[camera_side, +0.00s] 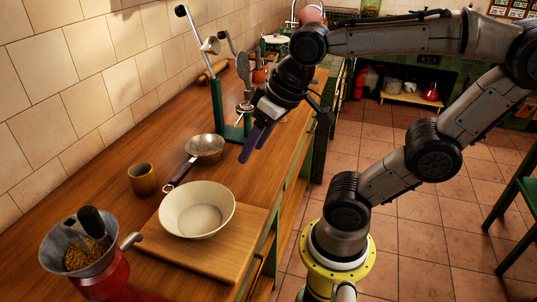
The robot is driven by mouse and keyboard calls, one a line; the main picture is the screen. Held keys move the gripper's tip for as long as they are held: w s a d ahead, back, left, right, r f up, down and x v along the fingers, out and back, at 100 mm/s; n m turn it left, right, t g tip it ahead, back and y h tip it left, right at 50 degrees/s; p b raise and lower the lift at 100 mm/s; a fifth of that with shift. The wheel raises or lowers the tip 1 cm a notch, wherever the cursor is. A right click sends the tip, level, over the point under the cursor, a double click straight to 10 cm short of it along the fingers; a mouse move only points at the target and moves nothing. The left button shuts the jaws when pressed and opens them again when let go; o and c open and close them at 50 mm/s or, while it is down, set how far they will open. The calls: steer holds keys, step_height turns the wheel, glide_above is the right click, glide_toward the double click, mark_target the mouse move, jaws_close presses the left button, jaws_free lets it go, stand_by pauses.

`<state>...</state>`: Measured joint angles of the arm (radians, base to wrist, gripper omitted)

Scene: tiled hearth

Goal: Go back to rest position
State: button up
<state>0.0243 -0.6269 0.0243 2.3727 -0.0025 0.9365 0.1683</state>
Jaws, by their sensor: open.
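My gripper (257,143) hangs above the wooden counter (85,190), pointing down and left. Its dark purple fingers are apart, with nothing between them. It is to the right of a metal pan (206,147) and above and behind a cream bowl (197,210). The bowl looks empty and stands on a wooden board (218,256).
A brown cup (143,179) stands left of the pan. A red grinder (108,281) with a metal funnel (72,248) holding grains and a dark-handled scoop is at front left. A tall green-based lever stand (216,105) rises behind my gripper.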

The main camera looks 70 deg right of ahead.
steer(key=s, duration=0.1)
steer(key=s+f+n, duration=0.1)
steer(key=s+n, duration=0.1)
steer(key=shift+a+f+t, duration=0.25)
steer(key=shift+f+t, duration=0.05)
steer(key=shift+f, duration=0.05)
